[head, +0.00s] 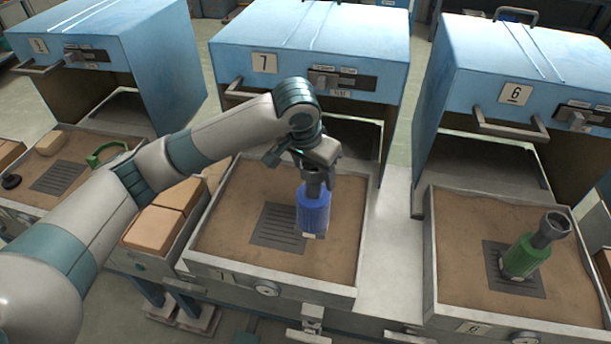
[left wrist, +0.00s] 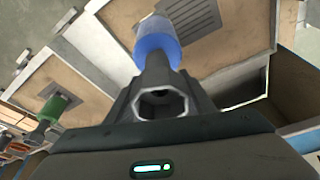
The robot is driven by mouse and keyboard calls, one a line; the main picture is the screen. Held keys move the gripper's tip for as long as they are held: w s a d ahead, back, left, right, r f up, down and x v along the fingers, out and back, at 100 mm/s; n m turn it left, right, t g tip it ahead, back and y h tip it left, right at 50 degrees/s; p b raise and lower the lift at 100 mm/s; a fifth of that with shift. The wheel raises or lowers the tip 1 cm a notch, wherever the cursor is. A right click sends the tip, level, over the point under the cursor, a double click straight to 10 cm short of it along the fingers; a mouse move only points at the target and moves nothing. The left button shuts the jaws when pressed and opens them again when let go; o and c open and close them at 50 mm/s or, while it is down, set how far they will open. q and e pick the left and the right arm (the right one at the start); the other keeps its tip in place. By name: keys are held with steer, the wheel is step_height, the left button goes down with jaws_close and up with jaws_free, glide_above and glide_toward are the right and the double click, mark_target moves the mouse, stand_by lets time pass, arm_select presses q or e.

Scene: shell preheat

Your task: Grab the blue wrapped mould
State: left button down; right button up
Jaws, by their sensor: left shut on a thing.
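The blue wrapped mould (head: 313,212) is upright over the sand tray of station 7, beside the dark slotted grate. It has a ribbed blue wrap and a grey neck at the top. My left gripper (head: 314,163) comes down from above and is shut on the grey neck. In the left wrist view, the blue mould (left wrist: 157,43) extends away from the jaws over the sand. I cannot tell whether its base touches the sand. My right gripper is in neither view.
A green wrapped mould (head: 523,256) leans on the grate of the station 6 tray (head: 450,309). The blue number 7 housing (head: 300,40) stands behind the held mould. Tan blocks (head: 155,229) lie left of the station 7 tray (head: 270,276). A green ring-like item (head: 97,157) lies in the far left tray.

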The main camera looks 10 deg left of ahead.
arm_select(q)
steer(key=shift+s+d+r, duration=0.1)
steer(key=shift+d+r, duration=0.15)
stand_by(0.4)
